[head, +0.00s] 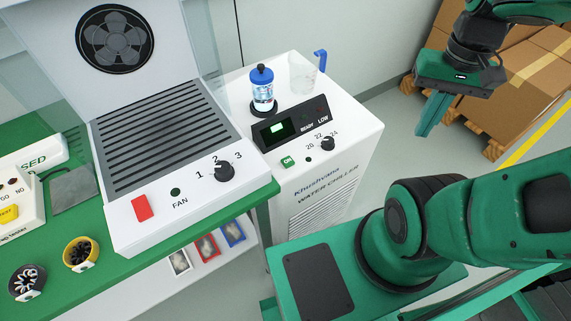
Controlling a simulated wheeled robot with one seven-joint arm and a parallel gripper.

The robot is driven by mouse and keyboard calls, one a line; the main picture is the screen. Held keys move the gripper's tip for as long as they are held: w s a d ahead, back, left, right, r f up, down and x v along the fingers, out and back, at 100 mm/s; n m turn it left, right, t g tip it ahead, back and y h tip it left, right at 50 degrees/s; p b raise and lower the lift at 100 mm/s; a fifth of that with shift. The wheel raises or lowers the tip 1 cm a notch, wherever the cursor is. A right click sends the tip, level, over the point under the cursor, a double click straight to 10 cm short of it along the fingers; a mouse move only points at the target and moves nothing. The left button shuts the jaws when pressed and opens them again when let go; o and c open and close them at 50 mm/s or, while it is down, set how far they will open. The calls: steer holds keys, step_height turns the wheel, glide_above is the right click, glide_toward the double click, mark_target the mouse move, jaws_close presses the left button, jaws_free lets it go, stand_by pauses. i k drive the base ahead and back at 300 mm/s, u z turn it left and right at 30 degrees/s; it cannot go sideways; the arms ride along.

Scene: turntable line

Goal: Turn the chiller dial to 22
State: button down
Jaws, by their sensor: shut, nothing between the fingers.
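The water chiller (335,185) is a white cabinet right of the green bench. Its dial (327,144) is a small black knob on the sloped top panel, with 20, 22 and 24 printed around it. Which number the dial points to is too small to tell for certain. A green ON switch (288,161) sits left of the dial. A dark display (280,129) with a lit green patch and READY and LOW labels is behind it. My gripper (423,131) is shut and empty, in the air right of the chiller and apart from the dial.
A blue-capped bottle (263,90) and a clear jug (302,74) with a blue handle stand on the chiller top. A fan unit (150,225) with its own knob is at left. Cardboard boxes (520,95) on a pallet are behind my gripper.

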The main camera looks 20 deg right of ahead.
mark_target(327, 144)
steer(key=u, duration=1.15)
steer(key=k, duration=1.1)
steer(key=z, duration=1.2)
steer(key=i, duration=1)
